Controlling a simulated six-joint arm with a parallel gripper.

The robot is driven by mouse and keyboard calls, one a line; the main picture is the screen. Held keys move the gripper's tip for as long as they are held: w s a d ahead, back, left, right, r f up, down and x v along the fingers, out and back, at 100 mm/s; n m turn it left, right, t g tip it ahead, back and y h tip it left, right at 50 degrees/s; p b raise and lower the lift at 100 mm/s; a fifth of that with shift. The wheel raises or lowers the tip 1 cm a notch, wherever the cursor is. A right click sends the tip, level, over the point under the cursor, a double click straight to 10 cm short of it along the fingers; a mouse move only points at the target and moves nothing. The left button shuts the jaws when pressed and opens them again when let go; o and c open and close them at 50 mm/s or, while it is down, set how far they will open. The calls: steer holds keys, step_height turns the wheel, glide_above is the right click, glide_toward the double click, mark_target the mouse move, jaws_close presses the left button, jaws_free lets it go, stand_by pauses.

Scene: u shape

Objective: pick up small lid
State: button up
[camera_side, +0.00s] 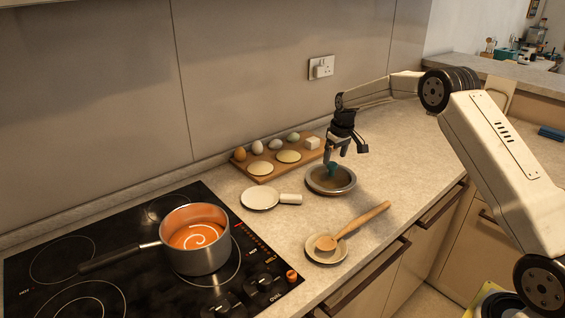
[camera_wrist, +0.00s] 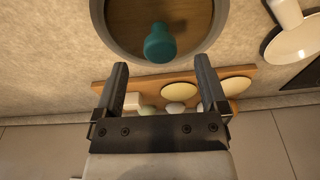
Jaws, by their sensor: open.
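The small lid (camera_side: 318,187) lies on the counter, a round disc with a grey rim and a brownish middle. Its teal knob (camera_side: 332,169) stands up from the middle. In the wrist view the lid (camera_wrist: 103,28) is at the top, partly cut off, with the teal knob (camera_wrist: 160,43) near the gap between the fingers. My gripper (camera_side: 345,153) is open and empty, pointing down just above the lid in the side view. In the wrist view my gripper (camera_wrist: 161,66) shows both fingers spread apart, with the knob just beyond the tips.
A wooden board (camera_side: 246,168) with eggs, flat rounds and a white block sits behind the lid. A white dish with a handle (camera_side: 258,198) and a plate with a wooden spoon (camera_side: 326,243) are nearby. A pot of orange soup (camera_side: 198,238) stands on the black hob.

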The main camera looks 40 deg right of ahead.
mark_target(333, 164)
steer(key=shift+f, duration=0.2)
steer(key=shift+w+f, duration=0.25)
steer(key=shift+f, duration=1)
steer(key=shift+w+f, duration=0.2)
steer(key=shift+f, duration=1)
jaws_close()
